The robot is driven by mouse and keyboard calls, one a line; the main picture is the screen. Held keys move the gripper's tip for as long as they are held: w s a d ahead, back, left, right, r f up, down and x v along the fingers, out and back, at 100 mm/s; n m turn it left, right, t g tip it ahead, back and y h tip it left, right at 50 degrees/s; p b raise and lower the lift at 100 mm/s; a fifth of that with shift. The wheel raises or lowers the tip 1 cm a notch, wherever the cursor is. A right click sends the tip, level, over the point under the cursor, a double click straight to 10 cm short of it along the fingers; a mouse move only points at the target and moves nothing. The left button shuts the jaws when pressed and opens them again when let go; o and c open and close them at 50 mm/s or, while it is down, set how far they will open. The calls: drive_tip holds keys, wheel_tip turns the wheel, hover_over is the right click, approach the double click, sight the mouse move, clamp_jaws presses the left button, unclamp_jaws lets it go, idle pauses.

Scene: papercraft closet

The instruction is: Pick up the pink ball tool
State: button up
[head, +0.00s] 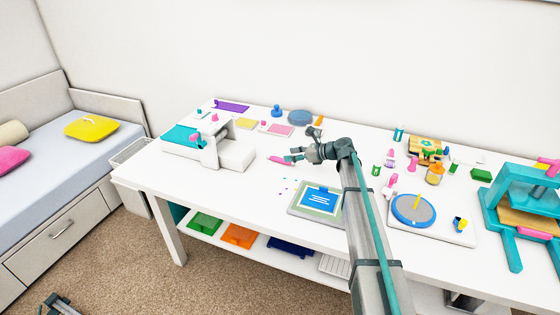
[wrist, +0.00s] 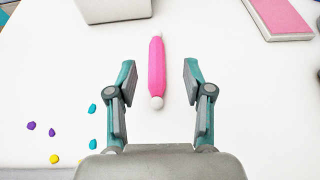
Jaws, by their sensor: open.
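The pink ball tool (wrist: 157,66) is a slim pink rod with a white ball at each end. It lies on the white table, roughly lengthwise in the wrist view. My gripper (wrist: 157,82) is open, with one finger on each side of the tool and a gap on both sides. The near white ball end lies between the fingers; the far end extends beyond the fingertips. In the head view the tool (head: 281,161) shows as a small pink strip beside my gripper (head: 292,155). Its height above the table is hard to tell.
A white machine (head: 232,153) with a teal mat stands left of my gripper; its edge shows at the top of the wrist view. A pink pad (wrist: 281,18) lies at the upper right there. Small colored bits (wrist: 52,132) lie at left. A framed blue board (head: 318,199) lies nearer.

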sight(275, 156)
drive_tip(key=shift+s+p+x, duration=0.15)
drive_tip(key=shift+p+x, duration=0.15)
drive_tip(key=shift+x, duration=1.6)
drive_tip(key=shift+s+p+x, duration=0.1)
drive_tip(key=shift+p+x, duration=0.15)
drive_tip(key=shift+x, duration=1.7)
drive_tip(key=shift+a+r, duration=0.1)
clamp_jaws()
drive_tip(key=shift+r, duration=0.15)
drive_tip(key=shift+r, duration=0.5)
drive_tip(key=s+d+r+b, duration=0.1)
drive_tip(key=s+d+r, duration=0.2)
drive_tip(key=s+r, duration=0.2)
drive_tip(key=s+d+r+b, duration=0.1)
drive_tip(key=s+d+r, duration=0.1)
drive_tip(key=s+r, duration=0.4)
drive_tip(key=shift+s+d+r, duration=0.35)
drive_tip(key=shift+s, duration=0.55)
